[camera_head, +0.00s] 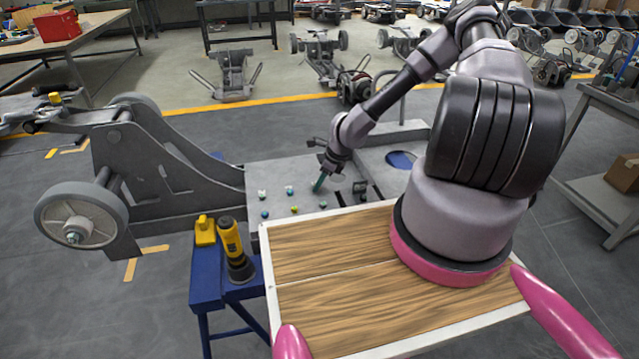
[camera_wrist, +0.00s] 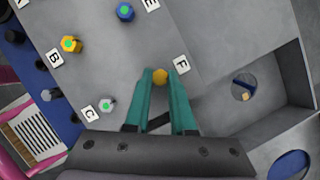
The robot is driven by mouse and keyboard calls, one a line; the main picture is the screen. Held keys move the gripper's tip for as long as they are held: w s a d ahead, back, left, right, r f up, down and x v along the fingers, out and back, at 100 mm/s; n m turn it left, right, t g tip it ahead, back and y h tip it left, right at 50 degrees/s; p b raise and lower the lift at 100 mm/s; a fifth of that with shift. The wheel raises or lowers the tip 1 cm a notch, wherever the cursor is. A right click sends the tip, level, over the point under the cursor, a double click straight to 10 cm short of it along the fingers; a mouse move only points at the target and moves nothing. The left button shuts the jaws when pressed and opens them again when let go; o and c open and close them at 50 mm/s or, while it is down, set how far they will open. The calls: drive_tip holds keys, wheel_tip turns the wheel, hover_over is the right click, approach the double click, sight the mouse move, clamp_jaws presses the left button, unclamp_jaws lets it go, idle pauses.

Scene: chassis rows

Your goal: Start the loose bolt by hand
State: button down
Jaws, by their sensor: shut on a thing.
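My gripper (camera_head: 319,184) reaches down to the grey chassis plate (camera_head: 270,173). In the wrist view its teal fingers (camera_wrist: 161,77) are shut on a yellow bolt (camera_wrist: 160,75), beside the label F (camera_wrist: 181,64). The bolt's shank is hidden, so I cannot tell how deep it sits. A yellow bolt with a green mark (camera_wrist: 70,44) is by label B, a blue bolt with a green mark (camera_wrist: 125,12) is at the top, and a pale bolt (camera_wrist: 107,105) is by label C.
A blue stand (camera_head: 207,278) holds a yellow-black tool (camera_head: 233,248) and a yellow object (camera_head: 205,230). A chassis wheel (camera_head: 80,222) is at the left. A recess with a round hole (camera_wrist: 243,89) lies right of the gripper. A grey cart (camera_head: 603,145) stands far right.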

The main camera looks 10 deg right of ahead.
drive_tip(key=c, duration=0.7)
unclamp_jaws()
drive_tip(key=shift+r, duration=0.1)
drive_tip(key=v, duration=1)
drive_tip(key=shift+d+r, duration=0.1)
drive_tip(key=shift+r, duration=0.25)
